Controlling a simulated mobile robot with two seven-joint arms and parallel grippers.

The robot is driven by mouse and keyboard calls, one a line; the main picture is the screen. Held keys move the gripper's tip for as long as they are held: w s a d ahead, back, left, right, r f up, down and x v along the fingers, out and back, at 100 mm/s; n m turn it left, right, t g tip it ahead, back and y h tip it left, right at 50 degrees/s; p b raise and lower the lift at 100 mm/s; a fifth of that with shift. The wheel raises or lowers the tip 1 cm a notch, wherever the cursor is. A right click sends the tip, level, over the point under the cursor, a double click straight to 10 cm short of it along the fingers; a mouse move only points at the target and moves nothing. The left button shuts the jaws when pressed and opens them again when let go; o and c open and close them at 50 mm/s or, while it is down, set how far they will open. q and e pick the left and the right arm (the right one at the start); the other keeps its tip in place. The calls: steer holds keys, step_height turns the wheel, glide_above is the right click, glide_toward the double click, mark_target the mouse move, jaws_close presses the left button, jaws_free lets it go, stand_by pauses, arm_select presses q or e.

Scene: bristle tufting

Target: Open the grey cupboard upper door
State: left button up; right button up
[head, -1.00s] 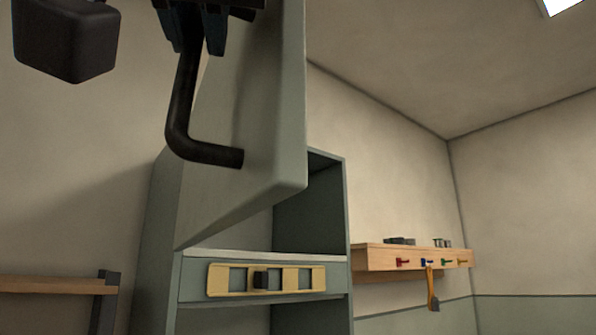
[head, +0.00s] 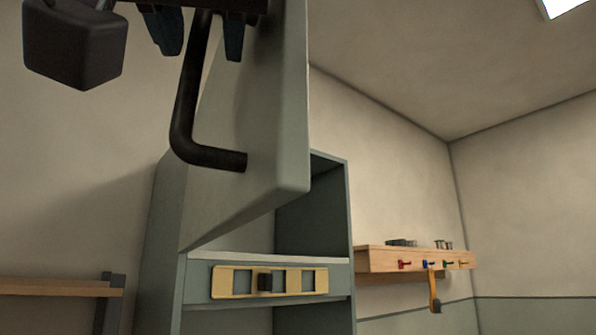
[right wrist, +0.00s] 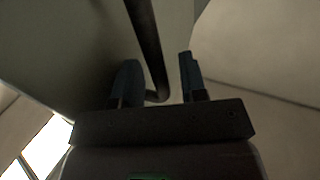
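The grey cupboard (head: 340,200) stands ahead of me. Its upper door (head: 268,130) is swung wide open toward me, showing the dark inside behind it. A black bent bar handle (head: 187,110) is fixed on the door's face. My right gripper (head: 200,45) is at the top of the head view, open, with its blue fingers on either side of the handle's upright bar. In the right wrist view the fingers (right wrist: 157,82) stand apart with the handle (right wrist: 145,40) between them; gaps show on both sides. My left gripper is not in view.
A drawer front or rail with a yellow level-like piece (head: 268,281) lies below the door opening. A wooden wall shelf (head: 415,259) with hanging tools is at right. A wooden bench or shelf edge (head: 55,287) is at lower left.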

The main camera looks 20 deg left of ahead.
steer(key=b+v, duration=0.1)
steer(key=v, duration=1)
steer(key=shift+b, duration=0.35)
